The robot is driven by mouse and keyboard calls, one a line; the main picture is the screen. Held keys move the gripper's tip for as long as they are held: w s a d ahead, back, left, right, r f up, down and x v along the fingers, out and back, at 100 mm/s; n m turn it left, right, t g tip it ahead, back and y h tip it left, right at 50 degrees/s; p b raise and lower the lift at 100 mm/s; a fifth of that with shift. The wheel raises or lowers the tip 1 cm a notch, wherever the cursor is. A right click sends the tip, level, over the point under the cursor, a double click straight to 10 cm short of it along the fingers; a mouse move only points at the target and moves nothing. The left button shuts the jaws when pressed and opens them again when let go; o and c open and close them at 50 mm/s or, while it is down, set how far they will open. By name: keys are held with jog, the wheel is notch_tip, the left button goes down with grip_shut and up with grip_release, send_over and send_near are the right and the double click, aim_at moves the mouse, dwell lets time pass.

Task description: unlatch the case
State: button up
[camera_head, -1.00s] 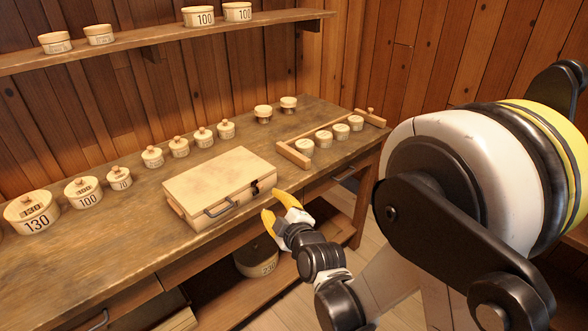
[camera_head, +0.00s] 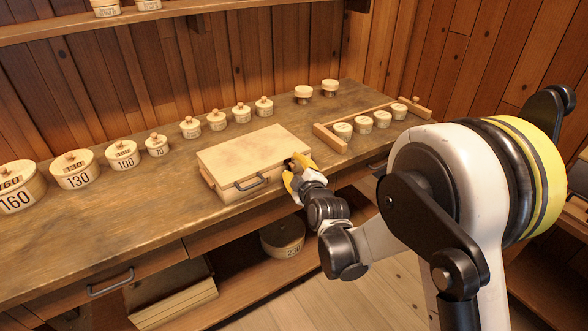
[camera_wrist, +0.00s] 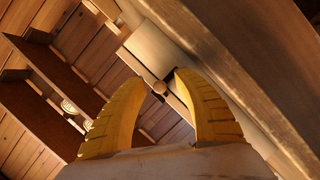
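The case (camera_head: 245,150) is a pale wooden box, lid down, near the front edge of the bench. A dark handle (camera_head: 250,184) is on its front. A small black latch (camera_head: 289,162) shows at the right end of the front, partly hidden by my gripper. My gripper (camera_head: 300,171) has yellow fingers and is at that front right corner, close to the latch. I cannot tell whether it touches. In the wrist view my gripper (camera_wrist: 160,77) has its fingertips apart, with nothing clearly held between them.
Several lidded round boxes, one marked 130 (camera_head: 73,170), stand left of and behind the case. A wooden rack (camera_head: 330,138) with several small round boxes is to the right. A round box (camera_head: 283,236) sits on the lower shelf. The bench in front at left is clear.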

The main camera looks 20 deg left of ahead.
grip_shut()
jog(key=shift+w, duration=0.1)
dwell(0.3)
jog(key=shift+w+d+f+m+g, duration=0.15)
jog(key=shift+m+g, duration=0.2)
jog(key=shift+m, duration=0.25)
jog(key=shift+w+d+f+m+g, duration=0.15)
jog(key=shift+m+g, duration=0.2)
jog(key=shift+m, duration=0.25)
jog(key=shift+w+d+f+m+g+y+p, duration=0.15)
jog(key=shift+m+g+y, duration=0.15)
jog(key=shift+m, duration=0.15)
jog(key=shift+f+m+g+y+p, duration=0.1)
jog(key=shift+m+g+y+p, duration=0.15)
jog(key=shift+m, duration=0.2)
jog(key=m+g, duration=0.1)
jog(key=f+m+g+y, duration=0.1)
jog(key=m, duration=0.1)
jog(key=shift+w+d+f+m+b, duration=0.15)
jog(key=shift+w+m+b, duration=0.05)
jog(key=shift+m+b, duration=0.15)
